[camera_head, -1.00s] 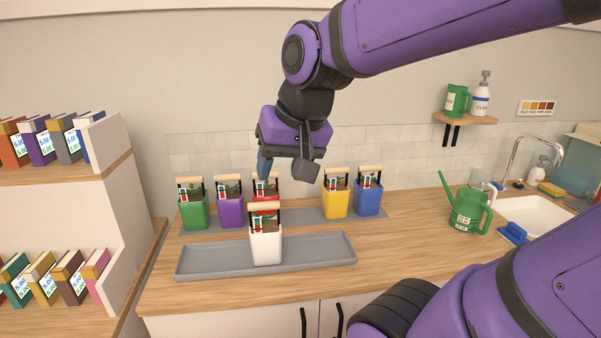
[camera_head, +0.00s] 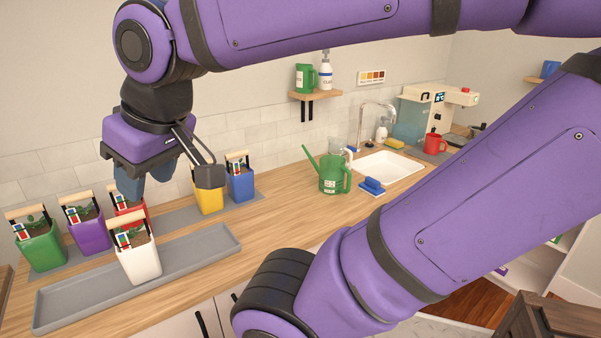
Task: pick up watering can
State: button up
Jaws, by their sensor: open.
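The green watering can (camera_head: 334,174) stands upright on the wooden counter, right of the planters, with its spout pointing up and left and a pale label on its body. My gripper (camera_head: 172,187) is open and empty. It hangs above the planters at the left, well apart from the watering can. A clear jug (camera_head: 341,148) stands just behind the can and is partly hidden by it.
Planters, including a white one (camera_head: 138,262) on a grey tray (camera_head: 200,254), fill the left counter. A blue brush (camera_head: 371,187) and the sink (camera_head: 388,164) lie right of the can. Bare counter (camera_head: 280,210) lies between.

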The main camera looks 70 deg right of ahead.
aim_at(332, 169)
jog(key=z, duration=2.2)
jog(key=u, duration=1.75)
jog(key=z, duration=1.75)
jog(key=i+l, duration=0.25)
jog(key=l, duration=0.15)
jog(key=i+l, duration=0.25)
jog(key=l, duration=0.15)
